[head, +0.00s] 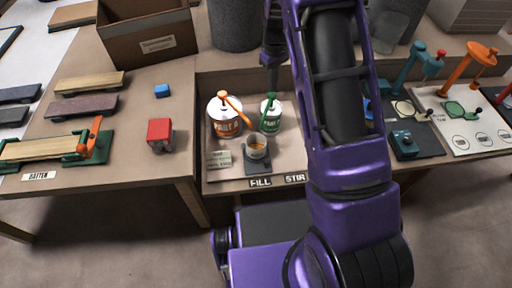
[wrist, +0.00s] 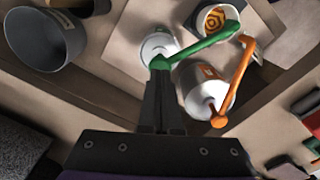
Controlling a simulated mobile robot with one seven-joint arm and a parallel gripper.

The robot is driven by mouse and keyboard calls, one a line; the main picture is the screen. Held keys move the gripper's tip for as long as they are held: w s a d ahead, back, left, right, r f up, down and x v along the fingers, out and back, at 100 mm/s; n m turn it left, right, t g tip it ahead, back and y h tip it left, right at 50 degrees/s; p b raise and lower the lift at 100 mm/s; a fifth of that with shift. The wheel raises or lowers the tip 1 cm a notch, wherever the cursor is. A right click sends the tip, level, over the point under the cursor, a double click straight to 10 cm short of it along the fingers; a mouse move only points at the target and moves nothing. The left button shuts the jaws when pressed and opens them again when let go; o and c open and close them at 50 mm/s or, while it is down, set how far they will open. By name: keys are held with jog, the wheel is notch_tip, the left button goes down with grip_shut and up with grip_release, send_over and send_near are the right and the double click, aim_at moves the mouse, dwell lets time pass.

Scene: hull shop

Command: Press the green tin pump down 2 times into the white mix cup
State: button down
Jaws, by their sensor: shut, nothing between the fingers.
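The green tin (head: 271,114) is white with a green label and stands at the back of the fill area. Its green pump (wrist: 197,48) shows in the wrist view, with its spout reaching to the white mix cup (head: 257,143). The cup has something orange inside, also visible in the wrist view (wrist: 201,18). My gripper (wrist: 160,78) is shut and empty, its tips close to the green pump's head; I cannot tell whether they touch. In the head view my gripper (head: 269,64) is above the green tin, partly hidden by my arm.
A second tin (head: 224,122) with an orange pump (head: 232,105) stands just left of the green one, its spout also toward the cup. A grey bin (head: 235,25) is behind.

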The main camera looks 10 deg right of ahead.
aim_at(272, 94)
jog(key=shift+f, duration=0.15)
jog(key=shift+f+b, duration=1)
jog(key=shift+f, duration=0.35)
jog(key=shift+r, duration=0.15)
jog(key=shift+r+p, duration=1)
jog(key=shift+r, duration=0.35)
jog(key=shift+r, duration=0.15)
notch_tip(272, 94, up, 6)
jog(key=p, duration=0.3)
jog(key=shift+p, duration=0.35)
